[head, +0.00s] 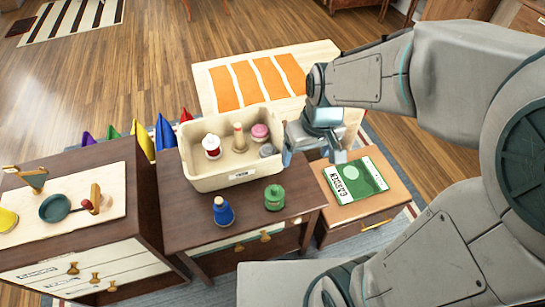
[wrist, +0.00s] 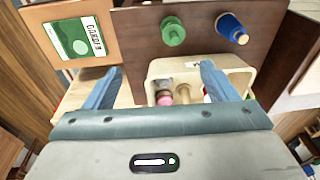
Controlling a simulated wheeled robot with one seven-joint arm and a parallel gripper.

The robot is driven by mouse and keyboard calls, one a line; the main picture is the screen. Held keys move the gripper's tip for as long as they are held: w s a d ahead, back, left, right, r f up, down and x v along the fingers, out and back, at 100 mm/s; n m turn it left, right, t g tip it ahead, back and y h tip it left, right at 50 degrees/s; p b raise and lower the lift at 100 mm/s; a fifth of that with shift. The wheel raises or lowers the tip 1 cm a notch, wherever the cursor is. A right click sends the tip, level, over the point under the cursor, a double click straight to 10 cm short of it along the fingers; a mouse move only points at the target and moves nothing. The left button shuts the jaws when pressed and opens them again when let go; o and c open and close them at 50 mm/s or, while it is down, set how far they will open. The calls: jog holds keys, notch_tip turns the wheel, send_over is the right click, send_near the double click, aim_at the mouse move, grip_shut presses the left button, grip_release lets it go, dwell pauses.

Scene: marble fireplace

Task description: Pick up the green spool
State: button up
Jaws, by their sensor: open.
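The green spool (head: 274,197) stands upright on the dark brown table (head: 190,236), near its front right, in the head view. In the wrist view the green spool (wrist: 173,31) is at the top middle, beyond my fingertips. My gripper (head: 314,148) is open and empty, above the right side of the table, behind and to the right of the spool. In the wrist view my gripper's two fingers (wrist: 160,72) are spread wide, with the bin between and beyond them. Nothing covers the spool.
A blue spool (head: 223,211) stands left of the green one. Behind them a cream bin (head: 190,165) holds a red-and-white spool (head: 212,146), a wooden one, a pink one and a grey item. A green garden book (head: 355,180) lies on the lower cabinet at right.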

aim_at(275, 192)
jog(key=w+a+f+n+b, duration=0.1)
jog(key=a+f, duration=0.1)
jog(key=f, duration=0.5)
jog(key=w+a+f+n+b, duration=0.1)
jog(key=w+a+f, duration=0.1)
jog(key=f, duration=0.5)
jog(key=w+a+f+n+g+h+b, duration=0.1)
jog(key=a+f+n, duration=0.1)
jog(key=f, duration=0.5)
jog(key=shift+w+a+b, duration=0.2)
jog(key=shift+a+b, duration=0.15)
jog(key=shift+a, duration=0.1)
jog(key=shift+w+f+b, duration=0.15)
jog(key=shift+w+f, duration=0.05)
jog(key=shift+f, duration=0.8)
jog(key=shift+w+f+b, duration=0.15)
jog(key=shift+f+b, duration=0.05)
jog(key=shift+f, duration=0.8)
jog(key=shift+w+f+b, duration=0.15)
jog(key=shift+w+f, duration=0.05)
jog(key=shift+f, duration=0.8)
jog(key=c, duration=1.1)
